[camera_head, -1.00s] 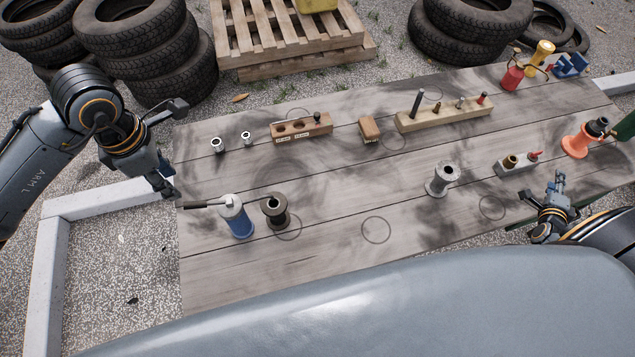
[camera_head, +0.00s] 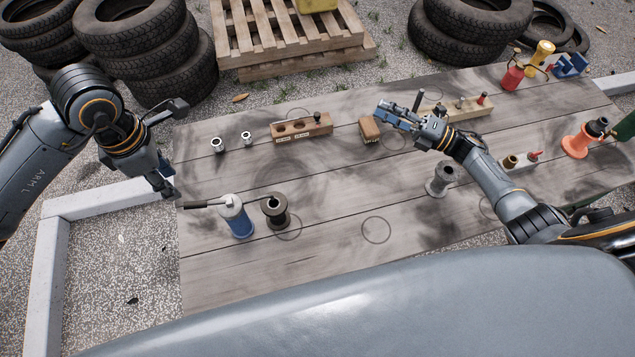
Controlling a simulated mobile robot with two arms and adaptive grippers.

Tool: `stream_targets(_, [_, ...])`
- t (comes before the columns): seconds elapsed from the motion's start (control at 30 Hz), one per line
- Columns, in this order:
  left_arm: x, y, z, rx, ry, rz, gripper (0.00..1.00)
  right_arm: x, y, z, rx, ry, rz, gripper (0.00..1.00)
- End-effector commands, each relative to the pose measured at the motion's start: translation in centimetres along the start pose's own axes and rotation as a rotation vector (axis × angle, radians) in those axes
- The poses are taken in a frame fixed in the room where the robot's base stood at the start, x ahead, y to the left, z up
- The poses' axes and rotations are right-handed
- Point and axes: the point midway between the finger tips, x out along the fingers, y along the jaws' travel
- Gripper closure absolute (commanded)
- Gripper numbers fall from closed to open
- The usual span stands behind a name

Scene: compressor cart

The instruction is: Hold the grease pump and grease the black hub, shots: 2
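The grease pump (camera_head: 238,222) is a blue cylinder with a pale top and a dark lever reaching left. It stands on the table at the front left. The black hub (camera_head: 275,213) stands upright just right of it. My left gripper (camera_head: 172,148) is open and empty off the table's left edge, behind and left of the pump. My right gripper (camera_head: 388,114) is above the back middle of the table, near a small wooden block (camera_head: 369,130). Its fingers point left, and I cannot tell how far they are apart. It is well away from the pump and hub.
A grey hub (camera_head: 440,181) stands beneath my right forearm. An orange hub (camera_head: 577,143) is at the right. Wooden holders (camera_head: 300,128) and small sockets (camera_head: 218,145) line the back. The front middle of the table is clear.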

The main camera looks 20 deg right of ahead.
Motion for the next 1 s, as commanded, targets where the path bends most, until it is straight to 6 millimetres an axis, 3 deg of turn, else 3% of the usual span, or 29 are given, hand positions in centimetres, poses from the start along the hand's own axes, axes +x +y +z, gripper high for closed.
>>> stream_targets(0.1, [0.0, 0.0, 0.0, 0.000, 0.000, 0.000, 0.62, 2.7, -0.2, -3.2, -0.325, 0.226, -0.016, 0.66])
stream_targets(0.27, [0.0, 0.0, 0.0, 0.000, 0.000, 0.000, 0.62, 4.2, -1.2, -6.8, -0.701, 0.506, 0.013, 0.66])
stream_targets(0.37, [0.0, 0.0, 0.0, 0.000, 0.000, 0.000, 0.62, 4.9, -2.2, -10.3, -0.859, 0.627, 0.089, 0.66])
stream_targets(0.5, [0.0, 0.0, 0.0, 0.000, 0.000, 0.000, 0.62, 6.1, -2.9, -15.9, -0.944, 0.648, 0.227, 0.66])
stream_targets(0.7, [0.0, 0.0, 0.0, 0.000, 0.000, 0.000, 0.62, 7.3, -2.9, -21.5, -1.011, 0.622, 0.367, 0.66])
stream_targets(1.0, [0.0, 0.0, 0.0, 0.000, 0.000, 0.000, 0.62, 9.0, -2.6, -24.3, -1.033, 0.606, 0.413, 0.66])
